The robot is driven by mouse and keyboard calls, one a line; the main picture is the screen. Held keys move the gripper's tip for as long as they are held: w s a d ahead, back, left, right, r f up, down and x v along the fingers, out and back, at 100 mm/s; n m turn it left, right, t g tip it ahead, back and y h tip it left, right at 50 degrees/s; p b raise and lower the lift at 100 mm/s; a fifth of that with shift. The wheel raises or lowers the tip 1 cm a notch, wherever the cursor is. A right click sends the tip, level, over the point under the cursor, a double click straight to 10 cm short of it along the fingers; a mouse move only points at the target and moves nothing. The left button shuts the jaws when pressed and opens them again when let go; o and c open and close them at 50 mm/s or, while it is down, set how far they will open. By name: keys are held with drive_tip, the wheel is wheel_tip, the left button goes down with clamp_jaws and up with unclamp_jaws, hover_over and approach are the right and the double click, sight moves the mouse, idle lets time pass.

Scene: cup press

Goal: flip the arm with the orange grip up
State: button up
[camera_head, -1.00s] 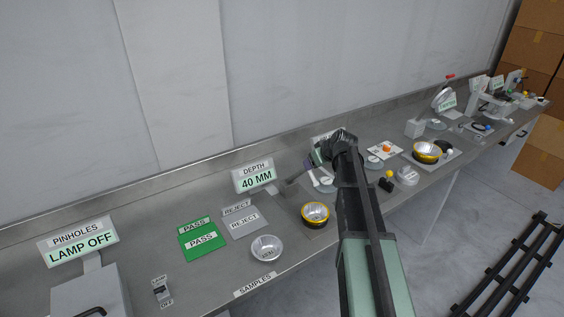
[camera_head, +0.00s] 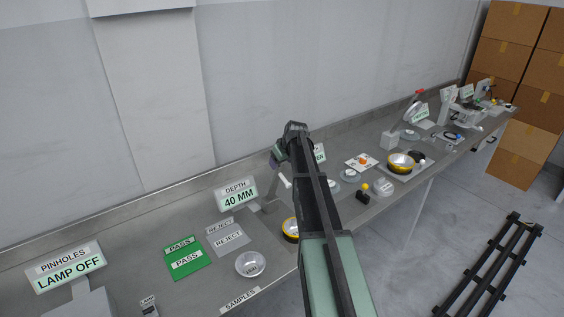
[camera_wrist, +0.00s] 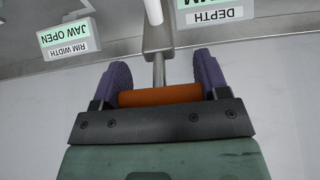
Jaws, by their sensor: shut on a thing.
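The orange grip (camera_wrist: 160,95) lies crosswise between the purple fingers of my gripper (camera_wrist: 161,84) in the wrist view. The fingers are shut on it. A grey metal arm (camera_wrist: 158,70) runs from the grip to a grey bracket by the DEPTH sign (camera_wrist: 214,15). In the head view my gripper (camera_head: 277,158) is held above the bench, right of the DEPTH 40 MM sign (camera_head: 237,195). The orange grip is not visible there, and my arm covers part of the station.
A yellow-rimmed cup (camera_head: 290,229) is partly behind my arm. A silver cup (camera_head: 250,264) stands near the PASS (camera_head: 185,262) and REJECT (camera_head: 228,238) mats. A RIM WIDTH sign (camera_wrist: 68,40) shows in the wrist view. The wall is behind the bench.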

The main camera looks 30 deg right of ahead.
drive_tip(key=shift+w, duration=0.1)
drive_tip(key=o, duration=1.3)
drive_tip(key=shift+r, duration=0.1)
drive_tip(key=p+v, duration=0.9)
drive_tip(key=v, duration=0.1)
drive_tip(key=shift+s+r+p, duration=0.25)
drive_tip(key=shift+r+p, duration=0.05)
drive_tip(key=shift+p, duration=0.05)
